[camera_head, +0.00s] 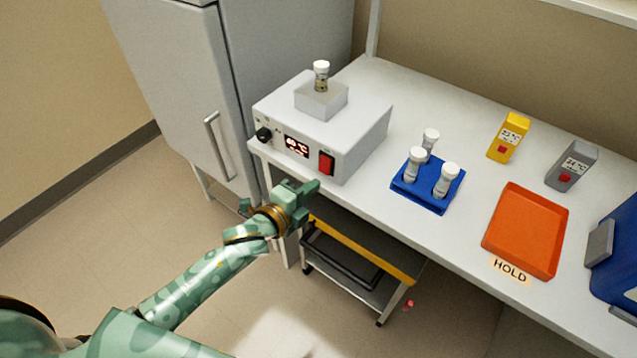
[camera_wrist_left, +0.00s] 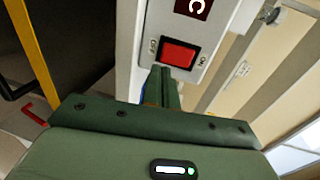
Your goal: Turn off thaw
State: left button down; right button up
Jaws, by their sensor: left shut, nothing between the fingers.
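The thaw unit (camera_head: 345,135) is a light grey box at the left end of the bench. Its front has a black knob (camera_head: 263,134), a lit display (camera_head: 296,146) reading about 40 °C and a red rocker switch (camera_head: 326,163). In the left wrist view the switch (camera_wrist_left: 180,53) sits between small end labels; which side is pressed I cannot tell. A white-capped vial (camera_head: 321,75) stands in the block on the unit's top. My green left gripper (camera_head: 314,186) is shut and empty, just below and in front of the switch. Its fingers (camera_wrist_left: 163,80) point at the switch, seemingly not touching it.
A blue rack (camera_head: 428,195) with white-capped vials stands right of the unit. Beyond are a yellow device (camera_head: 508,138), a grey device (camera_head: 571,165), an orange tray (camera_head: 526,230) and a blue box (camera_head: 615,255). A cart (camera_head: 350,265) stands below the bench; a grey fridge (camera_head: 180,90) is left.

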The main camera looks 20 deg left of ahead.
aim_at(330, 173)
pick_arm(q)
jog(key=shift+x, duration=1.6)
pick_arm(e)
jog(key=shift+s+f, duration=0.1)
jog(key=shift+f, duration=0.3)
